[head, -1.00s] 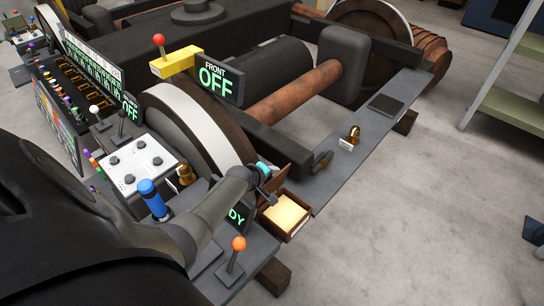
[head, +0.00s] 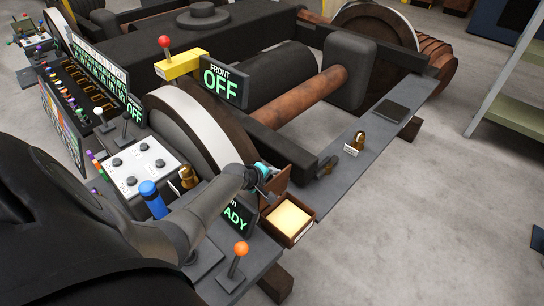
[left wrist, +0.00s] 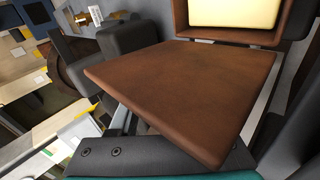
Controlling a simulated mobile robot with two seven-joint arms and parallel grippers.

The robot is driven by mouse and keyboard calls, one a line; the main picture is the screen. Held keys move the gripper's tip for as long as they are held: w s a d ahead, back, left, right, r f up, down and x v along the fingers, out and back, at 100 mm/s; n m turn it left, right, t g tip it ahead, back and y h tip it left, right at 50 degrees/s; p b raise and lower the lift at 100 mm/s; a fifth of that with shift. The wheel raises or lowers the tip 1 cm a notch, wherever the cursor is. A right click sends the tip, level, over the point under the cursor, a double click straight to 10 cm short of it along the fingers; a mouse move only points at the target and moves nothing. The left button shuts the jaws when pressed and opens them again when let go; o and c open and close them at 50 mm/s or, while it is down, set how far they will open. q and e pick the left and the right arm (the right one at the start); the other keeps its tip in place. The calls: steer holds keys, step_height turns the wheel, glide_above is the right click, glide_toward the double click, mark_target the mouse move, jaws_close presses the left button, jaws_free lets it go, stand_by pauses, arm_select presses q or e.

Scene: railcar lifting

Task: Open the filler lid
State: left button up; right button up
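The filler box (head: 300,232) is a small brown open-topped box with a pale yellow inside (head: 288,218), on the bench edge in the head view. Its brown lid (head: 277,184) stands raised at the box's back side, so the inside shows. In the left wrist view the lid (left wrist: 185,90) fills the middle, close to the camera, with the box's yellow inside (left wrist: 232,12) beyond it. My left gripper (head: 268,181) is at the lid, on its left side in the head view. The lid and the gripper's own body hide its fingertips. My right gripper is not in view.
A large wheel (head: 190,125) is behind my arm. A brass padlock (head: 360,139) sits farther along the bench.

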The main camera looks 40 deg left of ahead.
arm_select(q)
steer(key=shift+o, duration=1.3)
steer(key=shift+s+r+p, duration=0.4)
steer(key=shift+r+p, duration=0.05)
steer(key=shift+p, duration=0.05)
steer(key=p+v, duration=0.6)
steer(key=v, duration=0.8)
steer(key=shift+p, duration=0.3)
